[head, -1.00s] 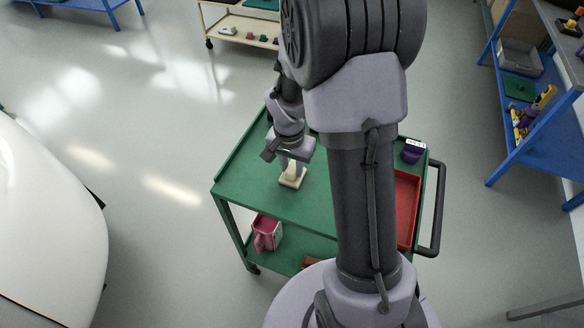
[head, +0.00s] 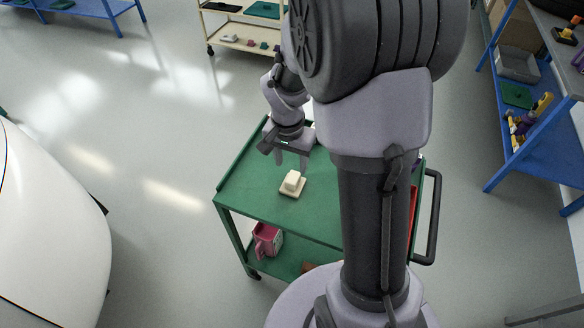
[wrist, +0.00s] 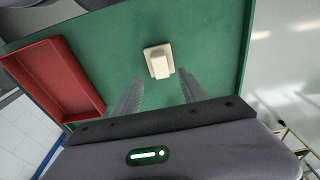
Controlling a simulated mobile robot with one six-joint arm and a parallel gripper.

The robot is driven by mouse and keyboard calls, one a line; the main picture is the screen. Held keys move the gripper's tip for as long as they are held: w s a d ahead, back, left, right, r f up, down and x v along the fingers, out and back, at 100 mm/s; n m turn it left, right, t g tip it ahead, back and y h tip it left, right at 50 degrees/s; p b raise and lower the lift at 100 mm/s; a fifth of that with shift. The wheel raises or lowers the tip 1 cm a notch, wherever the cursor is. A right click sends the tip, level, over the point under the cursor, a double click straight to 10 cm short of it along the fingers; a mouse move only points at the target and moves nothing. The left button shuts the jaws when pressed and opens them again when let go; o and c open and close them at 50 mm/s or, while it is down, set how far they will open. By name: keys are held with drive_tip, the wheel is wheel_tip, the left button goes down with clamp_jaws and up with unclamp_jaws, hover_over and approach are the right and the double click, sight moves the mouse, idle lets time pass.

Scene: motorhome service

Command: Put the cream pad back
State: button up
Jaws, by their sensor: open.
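The cream pad (head: 292,184) lies on the green top of the cart (head: 247,194), with a raised block-shaped grip on its flat base. It also shows in the wrist view (wrist: 159,62), beyond the fingertips. My gripper (head: 291,166) is open and empty, above the cart top and a little behind the pad in the head view. In the wrist view its two fingers (wrist: 158,85) are spread apart, and the pad shows between and past them, not touched as far as I can see.
A red tray (wrist: 55,80) sits on the cart top. A pink jug (head: 267,239) stands on the cart's lower shelf. A blue shelf unit (head: 540,150) is at the right, a cream trolley (head: 240,30) at the back, and a white vehicle body (head: 50,220) at the left.

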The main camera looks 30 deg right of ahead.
drive_tip(key=s+a+r+n+t, duration=0.1)
drive_tip(key=a+r, duration=0.1)
drive_tip(key=r, duration=0.4)
drive_tip(key=s+a+r, duration=0.2)
drive_tip(key=a+r, duration=0.1)
drive_tip(key=r, duration=0.2)
drive_tip(key=s+a+r+n+t+y, duration=0.1)
drive_tip(key=s+a+r+n+t, duration=0.1)
drive_tip(key=s+a+r, duration=0.2)
drive_tip(key=s+a+r+n+t+y, duration=0.2)
drive_tip(key=s+a+r, duration=0.3)
drive_tip(key=s, duration=0.4)
drive_tip(key=shift+s+a+n+p, duration=0.2)
drive_tip(key=shift+a+n+p, duration=0.25)
drive_tip(key=shift+a, duration=0.2)
